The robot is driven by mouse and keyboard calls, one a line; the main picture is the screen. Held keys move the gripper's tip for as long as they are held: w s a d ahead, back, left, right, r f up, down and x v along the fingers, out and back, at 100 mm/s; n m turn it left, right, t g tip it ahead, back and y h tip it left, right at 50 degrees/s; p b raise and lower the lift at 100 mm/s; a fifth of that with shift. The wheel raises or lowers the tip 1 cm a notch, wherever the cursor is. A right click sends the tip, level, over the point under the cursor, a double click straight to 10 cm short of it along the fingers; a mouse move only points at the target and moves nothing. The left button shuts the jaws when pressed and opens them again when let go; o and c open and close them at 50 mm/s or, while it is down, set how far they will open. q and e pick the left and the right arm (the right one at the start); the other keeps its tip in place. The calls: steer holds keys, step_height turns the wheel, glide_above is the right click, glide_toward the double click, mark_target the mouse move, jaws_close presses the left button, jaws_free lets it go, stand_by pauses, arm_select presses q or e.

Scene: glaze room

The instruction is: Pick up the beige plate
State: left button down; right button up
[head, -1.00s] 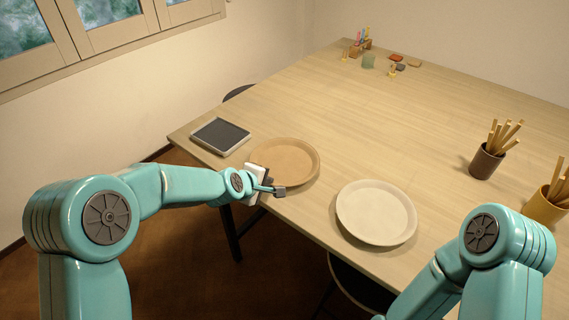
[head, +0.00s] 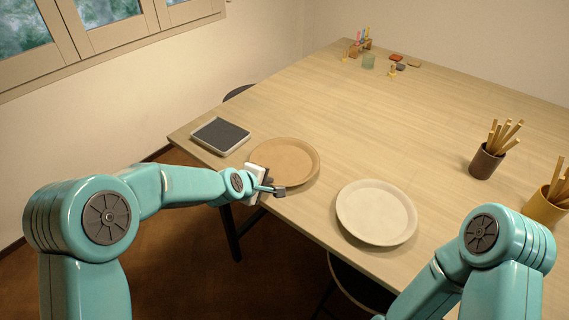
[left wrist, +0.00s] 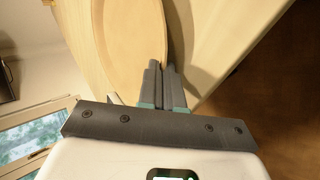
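The beige plate (head: 287,158), a warm tan disc with a raised rim, is at the table's near left edge in the head view. It fills the upper middle of the left wrist view (left wrist: 130,40). My left gripper (head: 277,190) is at the plate's near rim. In the left wrist view its fingers (left wrist: 163,82) are close together, one on each side of the rim, so it looks shut on the plate. A shadow lies beside the rim; I cannot tell whether the plate is clear of the table. My right gripper is out of view; only its arm shows.
A cream plate (head: 376,212) lies to the right on the table (head: 400,130). A dark-topped tablet-like slab (head: 220,135) lies to the left. A brown cup (head: 486,163) and a yellow cup (head: 546,207) with sticks stand at right. Small items sit at the back. The middle is clear.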

arm_select(q)
steer(key=shift+r, duration=0.1)
step_height(320, 180, up, 10)
steer(key=p, duration=0.9)
